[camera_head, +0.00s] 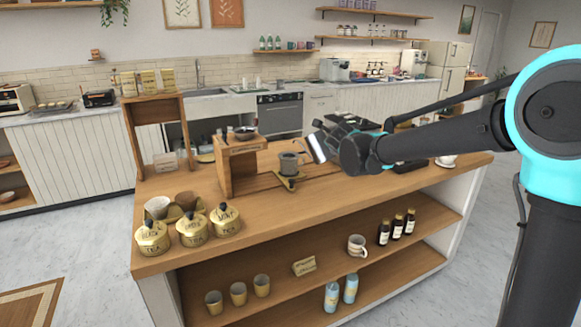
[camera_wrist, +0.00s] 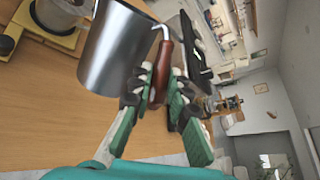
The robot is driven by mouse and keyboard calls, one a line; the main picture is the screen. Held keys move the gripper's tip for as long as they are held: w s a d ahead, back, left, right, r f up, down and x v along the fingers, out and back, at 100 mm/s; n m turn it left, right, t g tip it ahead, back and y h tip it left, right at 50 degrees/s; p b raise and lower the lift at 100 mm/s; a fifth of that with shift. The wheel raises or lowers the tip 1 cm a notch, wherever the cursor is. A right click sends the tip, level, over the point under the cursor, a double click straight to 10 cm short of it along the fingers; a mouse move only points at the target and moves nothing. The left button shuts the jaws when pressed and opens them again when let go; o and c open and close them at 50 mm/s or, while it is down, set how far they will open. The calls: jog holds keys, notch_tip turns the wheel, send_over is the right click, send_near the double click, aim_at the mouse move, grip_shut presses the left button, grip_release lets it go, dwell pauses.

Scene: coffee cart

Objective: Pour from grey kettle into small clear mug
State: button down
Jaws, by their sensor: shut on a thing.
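The grey kettle (camera_wrist: 112,50) is a shiny metal vessel with a brown wooden handle (camera_wrist: 163,72). My gripper (camera_wrist: 155,88) is shut on that handle. In the head view, the kettle (camera_head: 316,148) is held above the cart top, looks tilted, and my gripper (camera_head: 338,145) is partly hidden behind my arm. A small see-through greyish vessel (camera_head: 289,164), which looks like the clear mug, stands on a yellow-brown stand (camera_head: 287,184) just left of and below the kettle. It also shows at the top left of the wrist view (camera_wrist: 62,12). Its contents cannot be made out.
A wooden stand (camera_head: 243,147) with a dark dish on top is left of the mug. Several tea tins (camera_head: 192,229) and small cups sit at the front left. A white cup (camera_head: 446,161) is at the right. The cart top in front of the mug is clear.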

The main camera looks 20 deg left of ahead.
jog(key=shift+f, duration=0.1)
dwell(0.5)
notch_tip(320, 180, down, 11)
jog(key=m+t+y, duration=0.2)
jog(key=m+t, duration=0.1)
jog(key=m, duration=0.1)
jog(key=shift+s+d+m, duration=0.15)
jog(key=shift+d+m, duration=0.15)
jog(key=shift+d, duration=0.1)
dwell(1.4)
jog(key=shift+f, duration=0.1)
jog(key=shift+r, duration=2.5)
